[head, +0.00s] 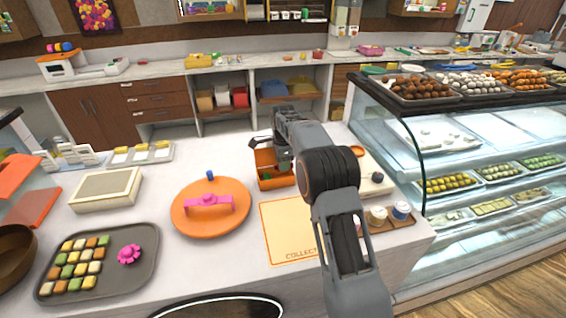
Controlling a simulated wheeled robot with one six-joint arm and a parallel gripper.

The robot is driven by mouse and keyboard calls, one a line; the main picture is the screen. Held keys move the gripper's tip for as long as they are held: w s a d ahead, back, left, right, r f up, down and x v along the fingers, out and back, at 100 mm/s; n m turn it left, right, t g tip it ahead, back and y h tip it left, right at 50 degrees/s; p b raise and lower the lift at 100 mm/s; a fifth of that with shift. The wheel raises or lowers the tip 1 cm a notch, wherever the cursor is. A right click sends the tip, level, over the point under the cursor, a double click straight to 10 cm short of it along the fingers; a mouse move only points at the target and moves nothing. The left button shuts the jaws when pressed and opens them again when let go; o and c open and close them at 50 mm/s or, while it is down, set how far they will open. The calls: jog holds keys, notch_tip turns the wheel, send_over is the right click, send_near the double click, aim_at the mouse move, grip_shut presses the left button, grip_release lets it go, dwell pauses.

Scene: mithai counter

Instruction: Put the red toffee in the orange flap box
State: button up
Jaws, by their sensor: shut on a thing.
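My gripper (276,158) is at the far end of my arm, over an open orange box (267,184) on the white counter. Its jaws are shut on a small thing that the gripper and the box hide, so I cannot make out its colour. The box has low orange walls and a dark inside, and the gripper covers part of its opening. I cannot pick out the red toffee anywhere. I cannot tell whether the jaws touch the box.
An orange round lid with a pink handle (209,206) lies left of a cream mat (287,248). A grey tray (146,236) of sweets is at the left. A glass display case (395,165) bounds the right. Small jars (377,216) stand beside my arm.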

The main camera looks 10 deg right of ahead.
jog(key=shift+f+b, duration=0.35)
jog(key=shift+f, duration=0.45)
jog(key=o, duration=1)
jog(key=shift+r, duration=0.15)
notch_tip(320, 180, up, 7)
jog(key=p, duration=0.6)
dwell(0.6)
